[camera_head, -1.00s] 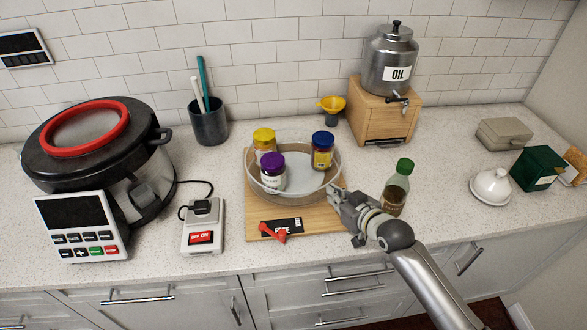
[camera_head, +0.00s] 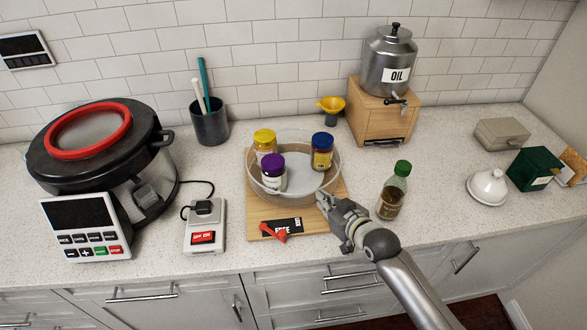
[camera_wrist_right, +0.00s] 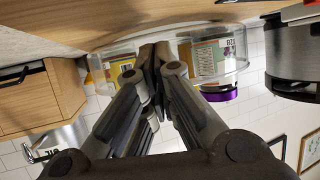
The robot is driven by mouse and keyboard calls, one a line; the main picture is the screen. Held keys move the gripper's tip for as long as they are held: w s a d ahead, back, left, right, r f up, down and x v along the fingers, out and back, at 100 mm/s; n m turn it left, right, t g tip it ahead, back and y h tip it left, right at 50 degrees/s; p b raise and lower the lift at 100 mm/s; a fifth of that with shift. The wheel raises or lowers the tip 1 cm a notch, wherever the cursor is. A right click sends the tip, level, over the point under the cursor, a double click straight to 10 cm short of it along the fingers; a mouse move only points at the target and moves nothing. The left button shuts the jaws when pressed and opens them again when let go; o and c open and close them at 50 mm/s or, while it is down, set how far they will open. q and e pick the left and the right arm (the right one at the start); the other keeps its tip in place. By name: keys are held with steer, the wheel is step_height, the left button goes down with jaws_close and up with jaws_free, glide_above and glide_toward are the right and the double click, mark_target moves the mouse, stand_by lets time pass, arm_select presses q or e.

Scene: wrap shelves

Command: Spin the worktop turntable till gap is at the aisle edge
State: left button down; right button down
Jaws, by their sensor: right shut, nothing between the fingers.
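The turntable (camera_head: 304,183) is a round tray with a clear wall on a wooden board (camera_head: 256,222). It bears a yellow-lidded jar (camera_head: 264,140) at back left, a blue-lidded jar (camera_head: 322,150) at back right and a purple-lidded jar (camera_head: 272,172) at front left. Its bare floor shows at the front right, between the purple-lidded and blue-lidded jars. My right gripper (camera_head: 323,202) is shut and empty at the tray's front right. In the right wrist view its fingertips (camera_wrist_right: 158,50) overlap the clear wall; I cannot tell whether they touch it. My left gripper is out of view.
A bottle with a green cap (camera_head: 392,192) stands close to the right of my right gripper. A red clip (camera_head: 274,231) and a black card (camera_head: 290,224) lie at the board's front. A switch box (camera_head: 204,232) and a large cooker (camera_head: 110,165) stand left.

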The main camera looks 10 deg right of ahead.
mark_target(307, 199)
steer(key=shift+s+a+p, duration=0.15)
steer(key=shift+a+p, duration=0.2)
steer(key=shift+a, duration=0.45)
steer(key=shift+s+a+p, duration=0.15)
steer(key=shift+a+p, duration=0.2)
steer(key=shift+a, duration=0.4)
steer(key=shift+s+d+r+p, duration=0.1)
steer(key=shift+s+p, duration=0.6)
steer(key=shift+s, duration=0.05)
steer(key=shift+s+d+p, duration=0.2)
steer(key=shift+s+p, duration=0.25)
steer(key=shift+s, duration=0.5)
